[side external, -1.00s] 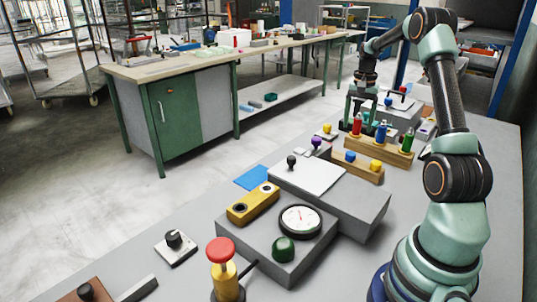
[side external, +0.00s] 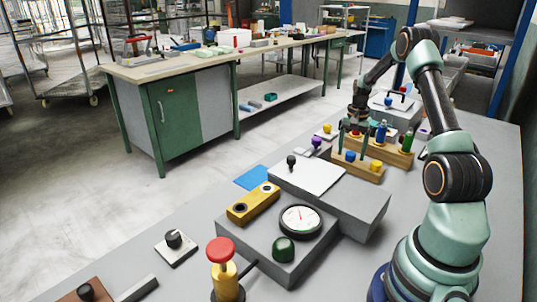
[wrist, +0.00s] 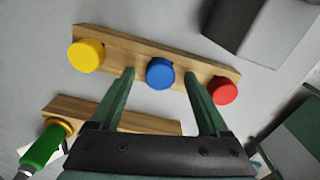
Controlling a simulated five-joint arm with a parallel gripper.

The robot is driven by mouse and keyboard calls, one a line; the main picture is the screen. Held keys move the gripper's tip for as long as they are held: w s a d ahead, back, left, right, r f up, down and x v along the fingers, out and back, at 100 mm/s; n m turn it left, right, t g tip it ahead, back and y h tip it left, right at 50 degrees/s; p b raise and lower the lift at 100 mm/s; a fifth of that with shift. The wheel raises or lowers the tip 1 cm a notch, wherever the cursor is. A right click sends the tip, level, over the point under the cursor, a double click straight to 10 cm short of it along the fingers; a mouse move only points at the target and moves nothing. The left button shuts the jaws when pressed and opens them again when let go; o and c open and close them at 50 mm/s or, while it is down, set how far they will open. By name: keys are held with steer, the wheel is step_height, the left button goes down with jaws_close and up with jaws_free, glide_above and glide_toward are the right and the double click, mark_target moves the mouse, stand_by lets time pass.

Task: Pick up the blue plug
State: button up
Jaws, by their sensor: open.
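The blue plug (wrist: 160,72) is a round cap in the middle of a wooden block (wrist: 118,43), between a yellow plug (wrist: 86,55) and a red plug (wrist: 223,90). My gripper (wrist: 159,76) is open and empty; in the wrist view its green fingers appear on either side of the blue plug. In the side view my gripper (side external: 352,145) hangs over the left part of this block (side external: 362,174). The blue plug (side external: 350,156) and yellow plug (side external: 376,165) show there. I cannot tell whether the fingertips are level with the plug or above it.
A second wooden rack (side external: 395,156) behind holds blue (side external: 381,131) and green (side external: 407,141) bottles. A grey press with a white plate (side external: 306,174) stands in front, close to the block. A gauge (side external: 300,219) sits nearer the camera.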

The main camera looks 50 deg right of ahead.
mark_target(351, 153)
jaws_close()
steer(key=shift+r, duration=0.15)
step_height(351, 153, up, 20)
stand_by(0.6)
